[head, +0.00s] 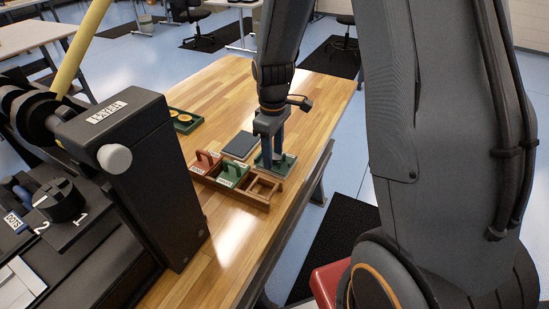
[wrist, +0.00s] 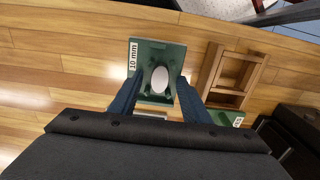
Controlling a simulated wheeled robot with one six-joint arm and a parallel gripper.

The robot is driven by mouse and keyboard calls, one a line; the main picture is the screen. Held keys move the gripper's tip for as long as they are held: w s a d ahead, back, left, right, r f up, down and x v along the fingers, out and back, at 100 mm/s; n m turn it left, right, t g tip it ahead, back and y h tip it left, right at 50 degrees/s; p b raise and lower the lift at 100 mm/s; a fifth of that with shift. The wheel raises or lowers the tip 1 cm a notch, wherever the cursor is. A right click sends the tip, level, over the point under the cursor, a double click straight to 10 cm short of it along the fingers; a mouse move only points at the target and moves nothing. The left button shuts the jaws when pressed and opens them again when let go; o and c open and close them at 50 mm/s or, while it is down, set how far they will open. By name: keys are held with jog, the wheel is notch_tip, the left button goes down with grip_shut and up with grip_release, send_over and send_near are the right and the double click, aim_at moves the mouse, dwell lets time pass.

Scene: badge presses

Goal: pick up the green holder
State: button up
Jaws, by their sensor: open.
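A green piece (wrist: 148,55) marked "10 mm", with a white oval in its middle, lies on the wooden table under my gripper (wrist: 156,85). It also shows in the head view (head: 287,165). My gripper (head: 271,160) points down with its two blue fingers apart, one on each side of the white oval; I cannot tell whether they touch anything. A green holder (head: 232,172) with a handle and a white label sits in the middle of the wooden rack (head: 262,201), left of my gripper. Part of a green labelled thing (wrist: 232,117) shows beside my right finger.
The rack also holds a red holder (head: 205,162); its right compartment is empty. A dark flat pad (head: 240,145) lies behind it. A green tray with yellow discs (head: 185,121) stands farther back. A large black press (head: 140,170) stands at left.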

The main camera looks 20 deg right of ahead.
jog(key=shift+c, duration=0.4)
grip_shut()
